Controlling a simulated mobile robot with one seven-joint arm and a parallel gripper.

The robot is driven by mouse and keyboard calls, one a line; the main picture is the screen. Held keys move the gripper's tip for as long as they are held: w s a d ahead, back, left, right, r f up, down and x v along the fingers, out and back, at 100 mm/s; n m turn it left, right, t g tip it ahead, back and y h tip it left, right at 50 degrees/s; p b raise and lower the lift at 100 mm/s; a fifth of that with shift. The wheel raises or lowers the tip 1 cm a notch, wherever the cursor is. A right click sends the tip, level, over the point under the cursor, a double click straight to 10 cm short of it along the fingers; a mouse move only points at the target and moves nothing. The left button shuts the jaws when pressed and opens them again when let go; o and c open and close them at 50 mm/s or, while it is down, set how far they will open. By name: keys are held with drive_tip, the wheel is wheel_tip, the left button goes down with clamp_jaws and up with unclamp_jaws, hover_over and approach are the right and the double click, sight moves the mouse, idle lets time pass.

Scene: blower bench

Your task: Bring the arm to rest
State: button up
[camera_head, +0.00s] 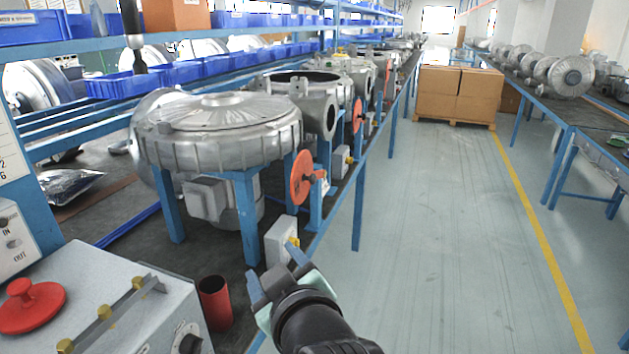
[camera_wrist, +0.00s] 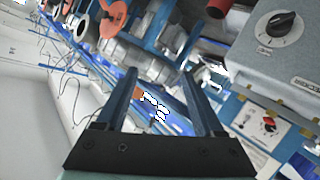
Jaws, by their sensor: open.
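My gripper (camera_head: 276,271) is at the lower middle of the head view, beside the front edge of the bench. Its jaws are apart, with nothing seen between them. In the wrist view its two fingers (camera_wrist: 158,80) stand apart with an empty gap. My arm runs from the gripper down to the bottom edge of the head view; the rest of the arm is out of sight.
A grey control box (camera_head: 110,300) with a red button (camera_head: 30,305) stands at lower left. A red cup (camera_head: 214,302) and a small white box (camera_head: 281,240) are close to my gripper. A large silver blower (camera_head: 215,125) stands behind. The aisle floor (camera_head: 450,240) on the right is clear.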

drive_tip(key=s+d+r+m+t+h+p, duration=0.1)
drive_tip(key=d+r+m+t, duration=0.15)
drive_tip(key=r, duration=0.85)
drive_tip(key=s+d+r+m+t+h+p, duration=0.15)
drive_tip(key=r+t, duration=0.25)
drive_tip(key=r, duration=0.6)
drive_tip(key=s+d+r+m+t+h+p, duration=0.1)
drive_tip(key=s+r+t, duration=0.3)
drive_tip(key=r, duration=0.6)
drive_tip(key=s+d+r+m+t+h+p, duration=0.1)
drive_tip(key=s+r+m+t+p, duration=0.1)
drive_tip(key=s+r, duration=0.5)
wheel_tip(320, 180, up, 3)
drive_tip(key=shift+s+f+m+t, duration=0.1)
drive_tip(key=shift+s+m+t, duration=0.3)
drive_tip(key=shift+m+t, duration=0.65)
drive_tip(key=shift+a+h, duration=0.1)
drive_tip(key=shift+h, duration=0.15)
